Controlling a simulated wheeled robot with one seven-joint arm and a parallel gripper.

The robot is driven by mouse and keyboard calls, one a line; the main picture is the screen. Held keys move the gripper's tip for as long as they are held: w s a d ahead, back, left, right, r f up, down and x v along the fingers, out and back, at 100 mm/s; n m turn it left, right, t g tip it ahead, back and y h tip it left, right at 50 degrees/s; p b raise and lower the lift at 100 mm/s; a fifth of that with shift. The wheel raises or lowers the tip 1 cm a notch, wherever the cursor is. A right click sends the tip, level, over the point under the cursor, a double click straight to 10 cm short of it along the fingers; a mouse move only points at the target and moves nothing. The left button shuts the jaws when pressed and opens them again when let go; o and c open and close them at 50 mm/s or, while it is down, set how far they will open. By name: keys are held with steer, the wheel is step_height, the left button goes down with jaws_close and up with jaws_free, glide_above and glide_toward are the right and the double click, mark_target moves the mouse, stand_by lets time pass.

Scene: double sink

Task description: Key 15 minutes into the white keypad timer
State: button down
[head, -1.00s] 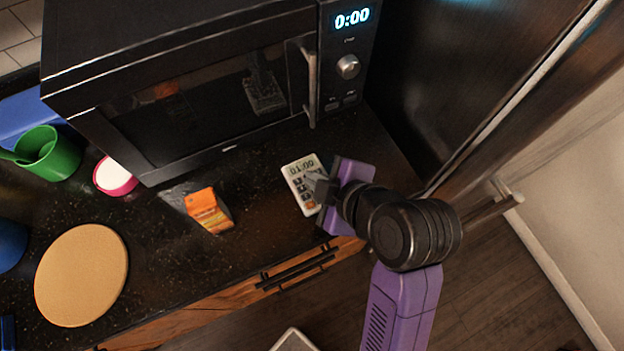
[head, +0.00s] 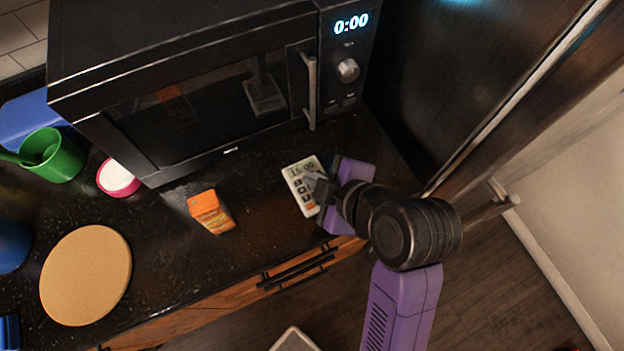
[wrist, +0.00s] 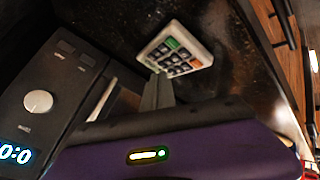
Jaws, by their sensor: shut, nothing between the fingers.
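The white keypad timer (head: 303,184) lies on the dark counter in front of the microwave. In the wrist view the closed fingers (wrist: 158,90) point at the timer's near edge. I cannot tell whether they touch a key.
The black microwave (head: 200,100) stands behind the timer, its clock at 0:00. An orange packet (head: 210,211) lies to the left. A green cup (head: 58,156), a pink-rimmed dish (head: 118,178) and a round cork board (head: 86,275) are farther left. The counter's front edge is close below.

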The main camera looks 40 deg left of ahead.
step_height(320, 180, up, 5)
steer(key=p, duration=0.4)
stand_by(0.7)
